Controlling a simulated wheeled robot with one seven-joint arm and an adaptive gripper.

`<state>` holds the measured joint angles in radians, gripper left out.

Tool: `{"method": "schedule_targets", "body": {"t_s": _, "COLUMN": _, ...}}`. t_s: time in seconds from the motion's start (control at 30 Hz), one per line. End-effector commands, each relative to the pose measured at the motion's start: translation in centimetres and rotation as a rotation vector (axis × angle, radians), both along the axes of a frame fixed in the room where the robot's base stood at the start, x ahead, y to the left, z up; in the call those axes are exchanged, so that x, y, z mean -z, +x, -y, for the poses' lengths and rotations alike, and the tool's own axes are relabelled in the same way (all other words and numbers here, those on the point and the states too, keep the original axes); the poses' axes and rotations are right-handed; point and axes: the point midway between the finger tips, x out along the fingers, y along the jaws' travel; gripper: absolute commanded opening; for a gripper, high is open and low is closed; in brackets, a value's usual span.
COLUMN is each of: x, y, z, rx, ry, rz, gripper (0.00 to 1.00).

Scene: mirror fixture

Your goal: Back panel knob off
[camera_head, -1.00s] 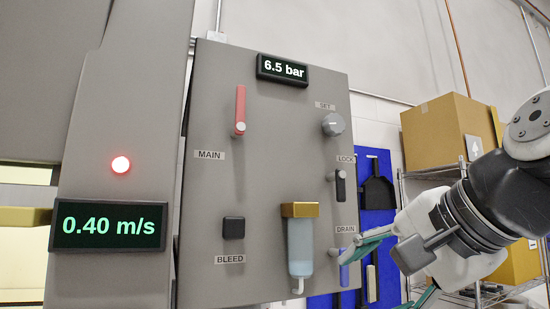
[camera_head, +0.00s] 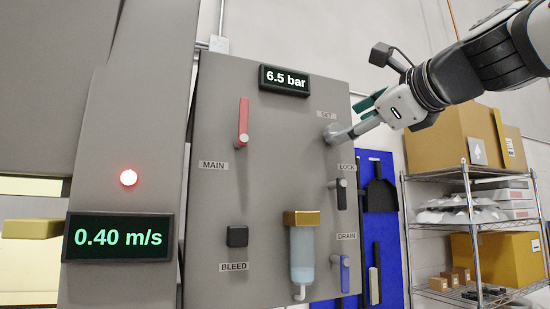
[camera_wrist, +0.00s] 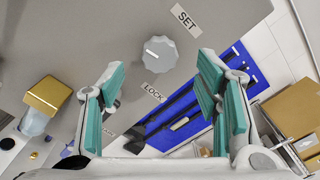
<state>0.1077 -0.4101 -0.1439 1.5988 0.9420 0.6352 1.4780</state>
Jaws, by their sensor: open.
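The grey panel (camera_head: 270,180) fills the middle of the head view. Its round grey SET knob (camera_head: 329,134) is at the upper right, partly hidden by my gripper. My gripper (camera_head: 358,117) is open and empty, close in front of the knob and to its right. In the wrist view the knob (camera_wrist: 160,54) shows whole, with a pale pointer mark, between my two teal finger pads. It lies beyond the fingertips, and I see no contact. The SET label (camera_wrist: 186,18) is beside it.
The panel also bears a red MAIN lever (camera_head: 243,122), a black LOCK lever (camera_head: 341,193), a blue DRAIN lever (camera_head: 344,274), a black BLEED button (camera_head: 237,236) and a brass-topped bowl (camera_head: 302,250). A display (camera_head: 284,80) reads 6.5 bar. Shelving (camera_head: 470,230) with boxes stands right.

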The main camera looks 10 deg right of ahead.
Motion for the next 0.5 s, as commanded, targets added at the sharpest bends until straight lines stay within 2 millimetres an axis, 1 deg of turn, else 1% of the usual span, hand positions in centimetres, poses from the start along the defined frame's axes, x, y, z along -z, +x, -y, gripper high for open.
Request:
{"method": "schedule_targets", "body": {"t_s": 0.03, "x": 0.1, "y": 1.0, "z": -0.3, "rx": -0.001, "ry": 0.000, "rz": -0.003, "gripper": 0.58}}
{"method": "schedule_targets", "body": {"t_s": 0.2, "x": 0.1, "y": 3.8, "z": -1.1, "rx": -0.001, "ry": -0.001, "rz": -0.003, "gripper": 0.58}}
{"method": "schedule_targets", "body": {"t_s": 0.4, "x": 0.0, "y": 5.6, "z": -1.6, "rx": -0.001, "ry": -0.001, "rz": -0.001, "gripper": 0.58}}
{"method": "schedule_targets", "body": {"t_s": 0.5, "x": 0.0, "y": 6.0, "z": -1.7, "rx": -0.001, "ry": -0.001, "rz": 0.000, "gripper": 0.58}}
